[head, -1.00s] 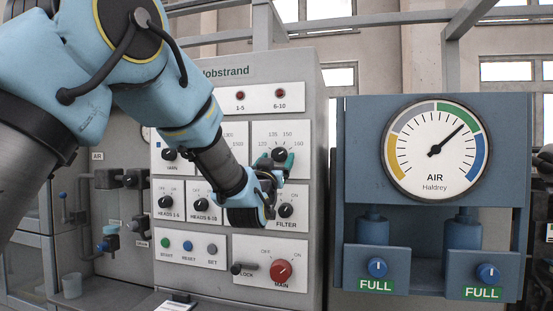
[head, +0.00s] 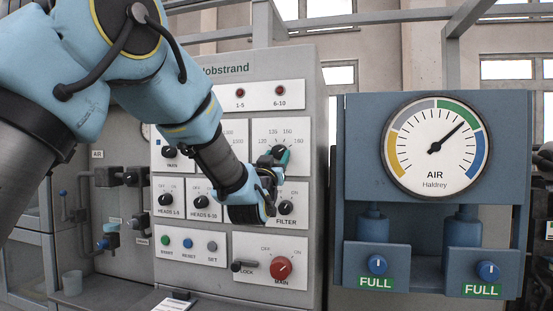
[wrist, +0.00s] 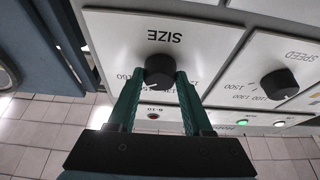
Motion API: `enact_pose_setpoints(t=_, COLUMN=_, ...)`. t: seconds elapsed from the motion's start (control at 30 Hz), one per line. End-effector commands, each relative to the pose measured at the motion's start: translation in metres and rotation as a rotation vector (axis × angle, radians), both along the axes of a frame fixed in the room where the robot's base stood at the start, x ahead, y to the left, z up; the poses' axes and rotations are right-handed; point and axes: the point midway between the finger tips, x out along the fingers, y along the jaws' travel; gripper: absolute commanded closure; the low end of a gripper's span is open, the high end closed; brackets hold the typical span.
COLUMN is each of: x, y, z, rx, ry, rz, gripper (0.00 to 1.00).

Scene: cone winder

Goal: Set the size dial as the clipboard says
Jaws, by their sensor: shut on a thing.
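The size dial (head: 279,152) is a black knob on a white plate of the grey cabinet, with a printed scale around it. In the wrist view the dial (wrist: 160,70) sits under the upside-down word SIZE. My gripper (head: 272,160) has green fingers, one on each side of the knob; in the wrist view the gripper (wrist: 158,82) is shut on it. The pointer and part of the scale are hidden by the fingers, so I cannot read the setting. A white sheet with a dark clip, seemingly the clipboard (head: 172,304), is cut off at the bottom edge; its writing is unreadable.
The speed dial (wrist: 279,84) is beside the size plate. Below are the filter knob (head: 286,207), the heads knobs (head: 200,203) and the red main switch (head: 281,267). A blue air gauge panel (head: 360,110) stands to the right.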

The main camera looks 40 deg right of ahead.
Motion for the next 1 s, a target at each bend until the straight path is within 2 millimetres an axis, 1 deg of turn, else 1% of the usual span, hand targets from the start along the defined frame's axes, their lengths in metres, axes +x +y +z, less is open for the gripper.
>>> enact_pose_setpoints(t=0.17, x=-0.0008, y=-0.0001, z=-0.0049, rx=-0.037, ry=0.053, rz=-0.001, gripper=1.00)
enact_pose_setpoints(t=0.33, x=-0.0022, y=-0.0009, z=-0.0068, rx=-0.099, ry=0.147, rz=-0.001, gripper=1.00)
enact_pose_setpoints(t=0.7, x=-0.0045, y=-0.0027, z=-0.0028, rx=-0.255, ry=0.393, rz=-0.001, gripper=1.00)
enact_pose_setpoints(t=1.0, x=-0.0055, y=-0.0038, z=0.0001, rx=-0.338, ry=0.528, rz=-0.001, gripper=1.00)
